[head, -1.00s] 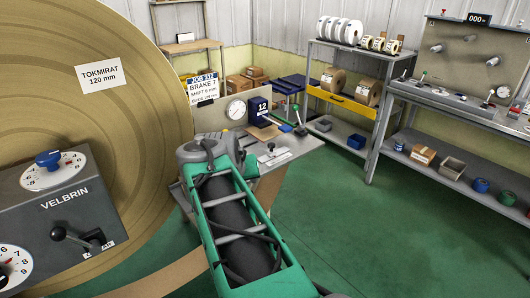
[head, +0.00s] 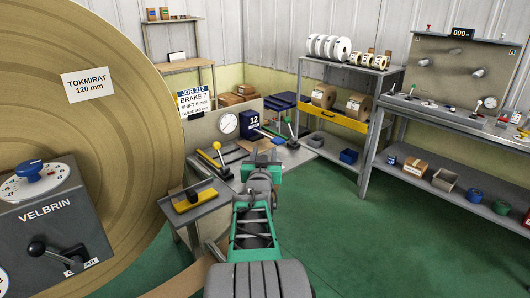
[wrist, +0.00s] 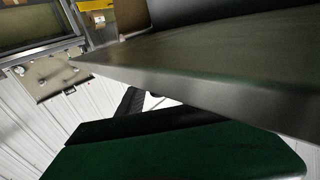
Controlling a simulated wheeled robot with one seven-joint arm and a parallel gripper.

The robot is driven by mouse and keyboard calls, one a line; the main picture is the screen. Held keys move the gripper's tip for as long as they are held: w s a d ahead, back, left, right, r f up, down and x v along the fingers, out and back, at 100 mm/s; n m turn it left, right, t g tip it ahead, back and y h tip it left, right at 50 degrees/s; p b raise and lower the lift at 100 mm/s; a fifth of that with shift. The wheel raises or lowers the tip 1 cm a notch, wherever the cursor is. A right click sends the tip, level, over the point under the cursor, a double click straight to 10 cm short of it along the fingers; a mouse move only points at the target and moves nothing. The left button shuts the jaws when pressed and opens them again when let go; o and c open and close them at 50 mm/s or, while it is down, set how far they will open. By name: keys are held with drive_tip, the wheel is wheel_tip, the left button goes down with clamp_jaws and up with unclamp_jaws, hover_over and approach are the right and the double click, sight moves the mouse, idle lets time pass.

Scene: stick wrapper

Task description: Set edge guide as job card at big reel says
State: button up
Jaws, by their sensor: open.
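The big reel (head: 125,130) of tan web fills the left of the head view, labelled TOKMIRAT 120 mm. The job card (head: 194,101) beside it reads JOB 312, BRAKE 7, SHIFT 6 mm; its lowest line is too small to be sure of. I cannot tell for certain which part is the edge guide. A bench (head: 300,158) carries a yellow-knobbed lever (head: 217,147), a green-knobbed lever (head: 290,121) and a round gauge (head: 228,123). My gripper (head: 262,163), open, is seen from behind in front of this bench; its fingertips are largely hidden.
The VELBRIN box (head: 55,225) with dial and black lever stands at left. A low grey shelf (head: 205,205) bears a yellow block (head: 195,199). A blue box marked 12 (head: 252,121) stands on the bench. Racks stand at the back and right; green floor (head: 350,235) is clear.

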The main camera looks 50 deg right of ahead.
drive_tip(key=shift+w+d, duration=0.4)
drive_tip(key=shift+d, duration=0.2)
drive_tip(key=shift+c, duration=0.4)
clamp_jaws()
idle(0.6)
